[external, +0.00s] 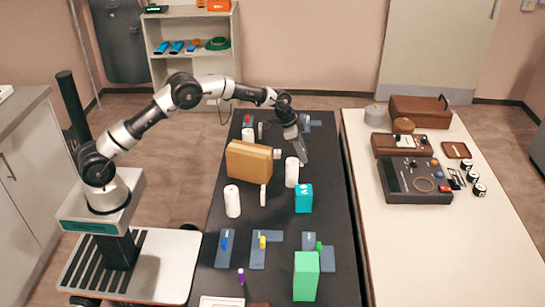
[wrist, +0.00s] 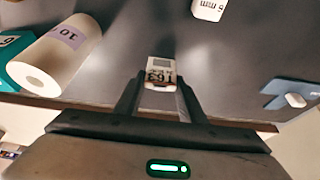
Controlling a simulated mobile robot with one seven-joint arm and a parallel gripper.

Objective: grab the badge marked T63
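The badge marked T63 (wrist: 160,75) is a small white card with dark and reddish print. In the wrist view it sits between the fingertips of my gripper (wrist: 161,84), with its lettering facing the camera. The two dark fingers stand apart, one on each side of it, and I see no clear contact. In the external view my gripper (external: 303,158) points down over the right part of the dark table, just right of a white cylinder. The badge cannot be made out there.
On the dark table (external: 285,235) a white cylinder (external: 292,172) and a teal box (external: 303,198) stand close to my gripper. A brown box (external: 249,160) is to its left. A blue piece (wrist: 288,95) lies right in the wrist view. A cream table (external: 420,260) is beyond a gap.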

